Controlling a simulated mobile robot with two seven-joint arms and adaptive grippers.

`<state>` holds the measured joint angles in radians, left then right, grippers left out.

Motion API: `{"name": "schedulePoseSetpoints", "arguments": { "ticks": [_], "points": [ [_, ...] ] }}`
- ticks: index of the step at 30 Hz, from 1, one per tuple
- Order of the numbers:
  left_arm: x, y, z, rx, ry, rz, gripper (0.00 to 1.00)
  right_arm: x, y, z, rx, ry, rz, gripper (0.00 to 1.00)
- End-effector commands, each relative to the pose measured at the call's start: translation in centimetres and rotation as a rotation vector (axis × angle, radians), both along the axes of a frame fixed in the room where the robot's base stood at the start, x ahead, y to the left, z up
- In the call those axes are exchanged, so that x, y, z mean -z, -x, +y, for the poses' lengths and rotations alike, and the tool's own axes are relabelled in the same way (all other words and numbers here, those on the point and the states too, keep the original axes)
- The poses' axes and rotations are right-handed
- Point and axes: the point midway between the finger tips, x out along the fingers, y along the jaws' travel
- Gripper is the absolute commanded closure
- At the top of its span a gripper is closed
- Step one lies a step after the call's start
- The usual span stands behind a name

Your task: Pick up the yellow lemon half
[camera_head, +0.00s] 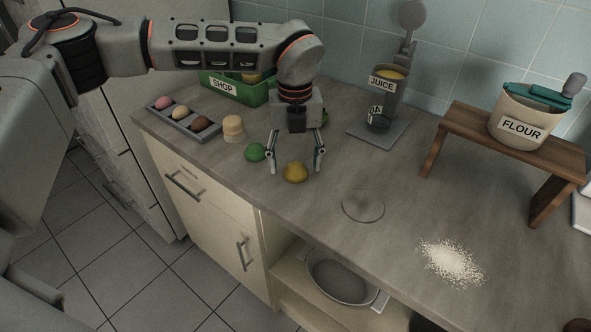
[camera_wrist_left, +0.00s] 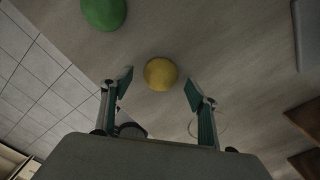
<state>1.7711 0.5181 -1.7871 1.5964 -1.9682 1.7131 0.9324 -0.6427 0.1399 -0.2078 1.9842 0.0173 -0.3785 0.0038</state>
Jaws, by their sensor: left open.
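The yellow lemon half (camera_head: 295,173) lies on the counter near its front edge. It also shows in the left wrist view (camera_wrist_left: 160,74), round side up, in line with the gap between the fingers. My left gripper (camera_head: 294,162) is open and points down over the counter at the lemon half, with its fingers apart from it. The fingers also show in the left wrist view (camera_wrist_left: 160,90), one to each side of the lemon half. My right gripper is not in view.
A green round piece (camera_head: 255,152) lies just left of the lemon half. A beige stacked cylinder (camera_head: 233,128), a grey tray (camera_head: 184,125), a green SHOP crate (camera_head: 261,97) and a JUICE holder (camera_head: 386,84) stand farther back. A clear disc (camera_head: 363,207) lies right, on bare counter.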

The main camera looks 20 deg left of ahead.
Motion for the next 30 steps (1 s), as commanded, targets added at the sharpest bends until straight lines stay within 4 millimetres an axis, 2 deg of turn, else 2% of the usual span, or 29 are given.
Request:
{"name": "schedulePoseSetpoints", "arguments": {
  "ticks": [3, 9, 14, 25, 30],
  "points": [
    [1.1, 0.0, 0.0, 0.001, 0.001, 0.0, 0.41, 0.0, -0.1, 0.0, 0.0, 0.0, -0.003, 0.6],
    [1.1, 0.0, 0.0, 0.0, 0.001, -0.001, 0.41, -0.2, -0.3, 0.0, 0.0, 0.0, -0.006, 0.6],
    [1.1, 0.0, 0.0, 0.0, 0.001, -0.001, 0.82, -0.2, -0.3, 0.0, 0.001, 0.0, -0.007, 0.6],
    [1.0, -0.1, 0.0, 0.0, 0.001, -0.001, 0.82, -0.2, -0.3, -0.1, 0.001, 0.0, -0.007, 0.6],
    [-0.2, -0.1, 0.0, -0.001, 0.0, -0.002, 0.82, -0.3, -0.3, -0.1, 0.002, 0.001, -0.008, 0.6]
  ]
}}
